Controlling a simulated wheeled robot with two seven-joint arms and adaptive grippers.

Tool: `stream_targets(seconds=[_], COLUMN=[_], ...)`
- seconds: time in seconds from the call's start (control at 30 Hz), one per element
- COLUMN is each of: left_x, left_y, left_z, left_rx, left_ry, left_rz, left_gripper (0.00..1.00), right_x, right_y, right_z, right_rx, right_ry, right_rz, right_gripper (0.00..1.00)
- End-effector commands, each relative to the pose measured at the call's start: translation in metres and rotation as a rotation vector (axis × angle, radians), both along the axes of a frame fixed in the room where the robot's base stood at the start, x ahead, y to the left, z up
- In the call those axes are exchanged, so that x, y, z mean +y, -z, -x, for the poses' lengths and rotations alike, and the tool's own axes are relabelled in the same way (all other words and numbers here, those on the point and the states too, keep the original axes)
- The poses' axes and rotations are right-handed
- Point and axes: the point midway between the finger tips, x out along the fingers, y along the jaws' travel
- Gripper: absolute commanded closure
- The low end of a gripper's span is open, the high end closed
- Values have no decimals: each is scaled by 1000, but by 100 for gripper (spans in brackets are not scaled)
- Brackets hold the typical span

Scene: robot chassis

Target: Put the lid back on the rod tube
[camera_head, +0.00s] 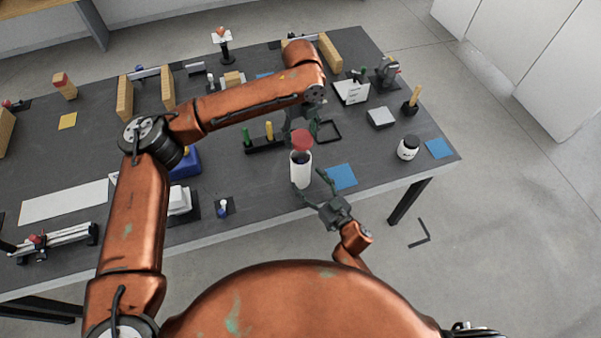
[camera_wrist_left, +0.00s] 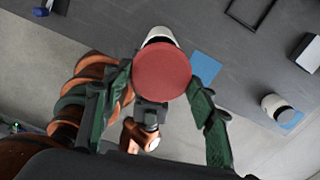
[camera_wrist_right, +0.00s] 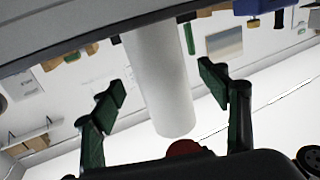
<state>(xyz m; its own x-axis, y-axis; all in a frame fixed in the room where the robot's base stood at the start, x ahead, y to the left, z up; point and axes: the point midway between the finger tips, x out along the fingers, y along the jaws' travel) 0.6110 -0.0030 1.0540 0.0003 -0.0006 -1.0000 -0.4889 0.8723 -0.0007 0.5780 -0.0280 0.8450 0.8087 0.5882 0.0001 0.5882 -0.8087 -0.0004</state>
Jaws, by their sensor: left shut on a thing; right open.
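The white rod tube (camera_head: 301,176) stands upright on the table near its front edge; its dark open mouth shows. My left gripper (camera_head: 301,122) is shut on the red lid (camera_head: 301,138) and holds it just above the mouth. In the left wrist view, the red lid (camera_wrist_left: 163,72) sits between the fingers and hides most of the tube (camera_wrist_left: 160,36). My right gripper (camera_head: 309,181) is open, with its fingers on either side of the tube. In the right wrist view the tube (camera_wrist_right: 158,85) appears upside down between the spread fingers, with the lid (camera_wrist_right: 185,148) near its end.
A blue mat (camera_head: 341,177) lies right of the tube. A dark block with a green and a yellow rod (camera_head: 269,131) is behind left. A white jar (camera_head: 408,148) stands farther right. Blocks and fixtures cover the back. The front right table edge (camera_head: 400,182) is close.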

Motion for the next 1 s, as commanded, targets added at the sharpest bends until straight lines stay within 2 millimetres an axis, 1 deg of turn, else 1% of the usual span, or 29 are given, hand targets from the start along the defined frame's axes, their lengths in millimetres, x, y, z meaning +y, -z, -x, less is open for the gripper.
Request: stream_targets(seconds=[0.03, 0.1, 0.3, 0.43, 0.7, 1.0], left_x=[0, 0, 0, 0, 0, 0], left_y=[0, 0, 0, 0, 0, 0], left_z=[0, 0, 0, 0, 0, 0], left_rx=[0, 0, 0, 0, 0, 0], left_ry=[0, 0, 0, 0, 0, 0], left_rz=[0, 0, 0, 0, 0, 0], left_gripper=[61, 61, 61, 61, 61, 61], right_x=[6, 13, 24, 27, 27, 27], right_y=[-1, -1, 0, 0, 0, 0], right_z=[-8, -17, -33, -37, -37, -37], right_rx=[-1, -1, 0, 1, 1, 1], right_ry=[0, 0, 1, 1, 0, 0], right_rz=[-1, -1, 0, 1, 1, 1], right_gripper=[31, 31, 31, 31, 31, 51])
